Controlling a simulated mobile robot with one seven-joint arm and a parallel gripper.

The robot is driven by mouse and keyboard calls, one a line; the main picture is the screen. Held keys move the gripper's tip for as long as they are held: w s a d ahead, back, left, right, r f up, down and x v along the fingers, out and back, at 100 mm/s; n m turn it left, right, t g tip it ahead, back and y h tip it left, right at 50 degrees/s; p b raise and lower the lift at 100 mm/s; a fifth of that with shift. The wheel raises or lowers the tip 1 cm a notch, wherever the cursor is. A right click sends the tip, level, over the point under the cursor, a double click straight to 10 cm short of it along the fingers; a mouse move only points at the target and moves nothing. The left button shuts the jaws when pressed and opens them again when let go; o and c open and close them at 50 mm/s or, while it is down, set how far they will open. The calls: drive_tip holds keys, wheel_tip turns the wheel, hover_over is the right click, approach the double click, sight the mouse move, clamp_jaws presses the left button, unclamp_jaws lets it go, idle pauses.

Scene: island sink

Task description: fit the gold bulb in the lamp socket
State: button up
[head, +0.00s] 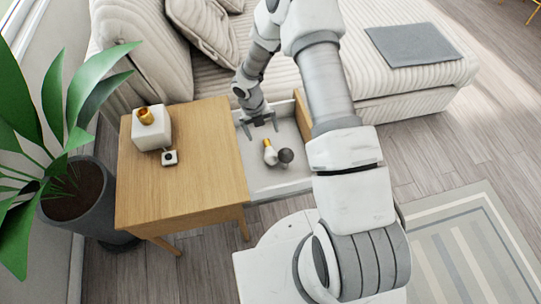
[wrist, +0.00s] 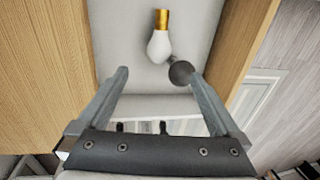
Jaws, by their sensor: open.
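The gold bulb, white glass with a gold base, lies in the open drawer in the head view (head: 269,155) and the wrist view (wrist: 158,46). A dark round bulb (head: 286,156) lies against or close beside it; it also shows in the wrist view (wrist: 181,73). The lamp (head: 150,135) is a white block on the side table, with a gold socket (head: 147,116) on top that looks empty. My gripper (head: 262,125) is open and empty over the drawer's far part. In the wrist view its fingers (wrist: 159,74) are spread, with the gold bulb ahead of them.
The drawer (head: 264,186) has low walls around the bulbs. A small white box with a black top (head: 169,157) sits beside the lamp on the wooden table (head: 190,190). A potted plant (head: 85,205) stands left, and a striped sofa (head: 290,85) stands behind.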

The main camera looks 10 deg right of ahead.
sight(269, 153)
drive_tip(key=f, duration=0.3)
drive_tip(key=d+f+b, duration=0.1)
drive_tip(key=f, duration=0.3)
drive_tip(key=f+b, duration=0.1)
drive_tip(key=f, duration=0.2)
drive_tip(key=shift+d+f, duration=0.15)
drive_tip(key=shift+d, duration=0.25)
drive_tip(key=shift+d+f+b, duration=0.2)
drive_tip(key=shift+f+b, duration=0.3)
drive_tip(key=shift+f, duration=0.8)
drive_tip(key=shift+d+f+b, duration=0.2)
drive_tip(key=shift+f+b, duration=0.25)
drive_tip(key=shift+f, duration=0.85)
drive_tip(key=c, duration=1.3)
